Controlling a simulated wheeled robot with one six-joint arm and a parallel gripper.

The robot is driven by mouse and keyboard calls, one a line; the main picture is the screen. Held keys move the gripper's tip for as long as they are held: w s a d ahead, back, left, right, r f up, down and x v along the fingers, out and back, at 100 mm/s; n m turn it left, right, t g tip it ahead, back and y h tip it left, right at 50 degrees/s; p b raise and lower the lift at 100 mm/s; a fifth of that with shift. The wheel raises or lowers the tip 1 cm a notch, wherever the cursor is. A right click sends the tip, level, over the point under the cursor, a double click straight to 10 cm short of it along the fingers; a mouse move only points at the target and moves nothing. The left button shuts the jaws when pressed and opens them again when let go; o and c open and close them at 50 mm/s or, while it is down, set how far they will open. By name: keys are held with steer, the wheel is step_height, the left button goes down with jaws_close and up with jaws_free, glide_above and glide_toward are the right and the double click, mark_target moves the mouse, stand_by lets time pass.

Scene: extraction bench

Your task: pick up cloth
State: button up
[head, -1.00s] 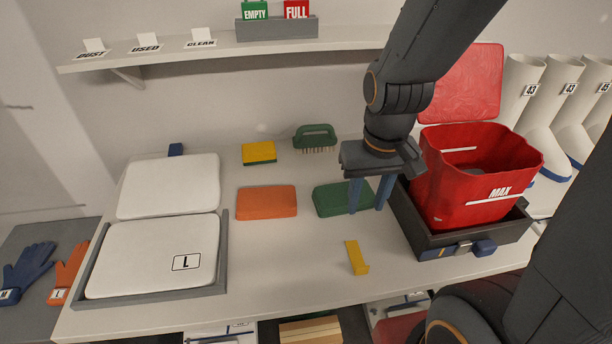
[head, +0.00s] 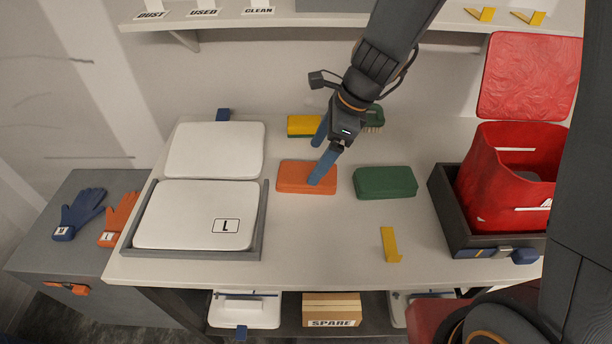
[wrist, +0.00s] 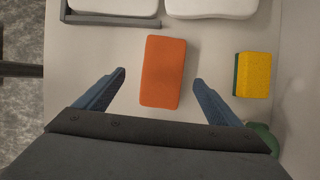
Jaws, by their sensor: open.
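An orange rectangular pad (head: 293,178), which may be a folded cloth, lies flat on the bench left of a similar green pad (head: 386,183). My gripper (head: 318,160) is open and empty above the bench, with one blue finger covering part of the orange pad in the head view. In the wrist view the orange pad (wrist: 163,72) lies between the two spread fingers of my gripper (wrist: 160,78), with a gap on each side. I cannot tell the exact height of the fingertips above it.
A yellow-and-green sponge (head: 303,125) and a green brush (head: 374,118), partly hidden by my arm, lie behind. A tray with a white lid marked L (head: 190,230) is left. A red bin (head: 500,175) stands right, a yellow piece (head: 389,244) in front.

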mark_target(308, 173)
steer(key=shift+w+d+p+x, duration=0.15)
steer(key=shift+p+x, duration=0.05)
steer(key=shift+x, duration=1.35)
steer(key=shift+w+d+p+x, duration=0.1)
steer(key=shift+w+p+x, duration=0.05)
steer(key=shift+x, duration=1.45)
steer(key=shift+f, duration=0.1)
steer(key=c, duration=1.2)
